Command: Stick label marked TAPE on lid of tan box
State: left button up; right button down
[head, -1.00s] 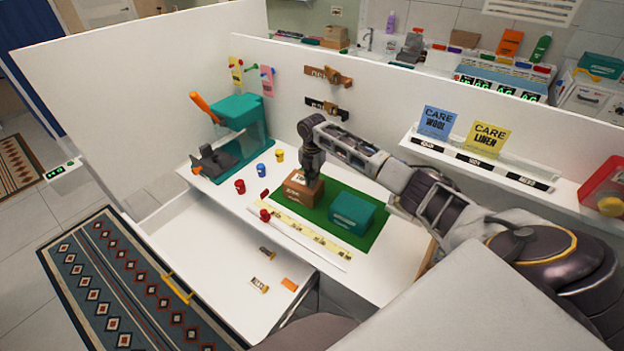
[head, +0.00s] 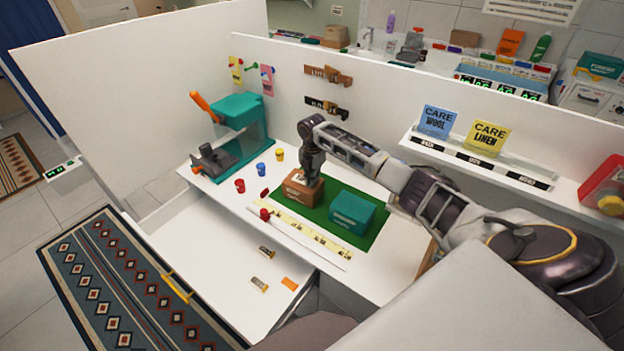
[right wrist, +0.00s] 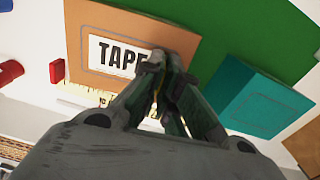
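The tan box (head: 300,194) stands on the green mat at its left end. In the right wrist view its lid (right wrist: 85,30) fills the upper middle. The white label marked TAPE (right wrist: 117,55) lies over the lid, inside a thin outline, and looks flat. My right gripper (right wrist: 166,62) has its fingertips together at the label's right end and hides that end. In the head view my right gripper (head: 312,182) points down onto the box top. I cannot tell whether the fingertips pinch the label or only touch it. My left gripper is not in view.
A teal box (head: 352,211) stands on the green mat (head: 325,205) to the right. A teal press with an orange handle (head: 235,120) stands at the back left.

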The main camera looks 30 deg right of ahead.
jog(key=c, duration=2.1)
grip_release()
jog(key=shift+f, duration=0.1)
jog(key=o, duration=0.5)
jog(key=shift+o, duration=0.2)
jog(key=o, duration=0.6)
jog(key=shift+c, duration=0.2)
jog(key=shift+r, duration=3.6)
jog(key=shift+c, duration=0.5)
